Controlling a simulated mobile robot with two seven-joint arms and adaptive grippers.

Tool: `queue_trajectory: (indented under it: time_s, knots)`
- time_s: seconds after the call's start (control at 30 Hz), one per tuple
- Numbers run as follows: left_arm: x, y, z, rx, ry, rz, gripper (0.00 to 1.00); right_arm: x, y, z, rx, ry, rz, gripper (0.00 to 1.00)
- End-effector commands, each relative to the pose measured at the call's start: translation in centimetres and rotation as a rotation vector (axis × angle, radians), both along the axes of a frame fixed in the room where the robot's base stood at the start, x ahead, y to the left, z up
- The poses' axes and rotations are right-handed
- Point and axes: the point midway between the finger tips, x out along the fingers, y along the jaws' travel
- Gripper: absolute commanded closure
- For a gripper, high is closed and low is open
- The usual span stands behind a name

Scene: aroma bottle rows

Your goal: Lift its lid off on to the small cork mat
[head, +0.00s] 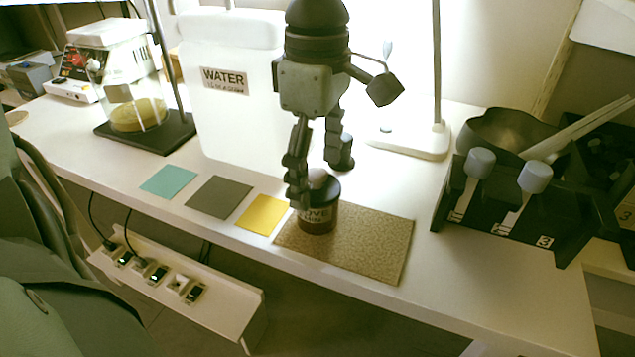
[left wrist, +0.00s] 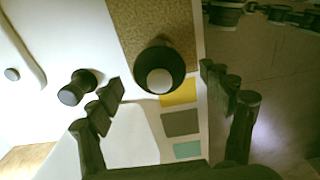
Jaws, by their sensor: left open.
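A dark brown jar (head: 318,218), its label partly hidden, stands upright on the rectangular cork mat (head: 385,258). Its dark lid (head: 325,185) with a paler round knob is on it. In the left wrist view the lid (left wrist: 175,62) shows from above, its knob (left wrist: 159,82) facing me. My left gripper (head: 318,180) points down over the jar, open. In the left wrist view its fingers (left wrist: 162,88) are spread either side of the lid, apart from it. I cannot identify a separate small cork mat for certain; a tan disc (head: 17,118) lies at the far left.
A large white water container (head: 230,120) stands behind. Teal (head: 168,181), grey (head: 219,197) and yellow (head: 263,214) squares lie left of the jar. A black rack (head: 500,210) stands right. Dark links (left wrist: 285,15), probably my right gripper, show off the table.

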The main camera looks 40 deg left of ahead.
Motion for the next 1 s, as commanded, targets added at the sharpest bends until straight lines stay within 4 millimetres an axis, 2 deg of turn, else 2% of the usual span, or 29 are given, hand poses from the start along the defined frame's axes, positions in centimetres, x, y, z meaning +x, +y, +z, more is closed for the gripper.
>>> queue_trajectory:
  time_s: [0.23, 0.6, 0.87, 1.0]
  knots:
    - [0.0, 0.01, -0.27, 0.0, -0.001, 0.0, 0.2, -0.03, -0.02, 0.01, -0.001, 0.001, 0.0, 0.6]
    - [0.01, 0.0, -0.25, 0.0, -0.001, 0.001, 0.65, -0.05, -0.01, 0.02, -0.001, 0.001, 0.0, 0.6]
    - [0.02, 0.0, -0.17, 0.0, -0.001, 0.001, 0.67, -0.05, -0.02, 0.03, 0.0, 0.001, 0.001, 0.6]
    - [0.08, 0.0, 0.49, 0.0, -0.003, 0.001, 0.67, -0.05, -0.01, 0.06, 0.0, 0.001, 0.001, 0.6]
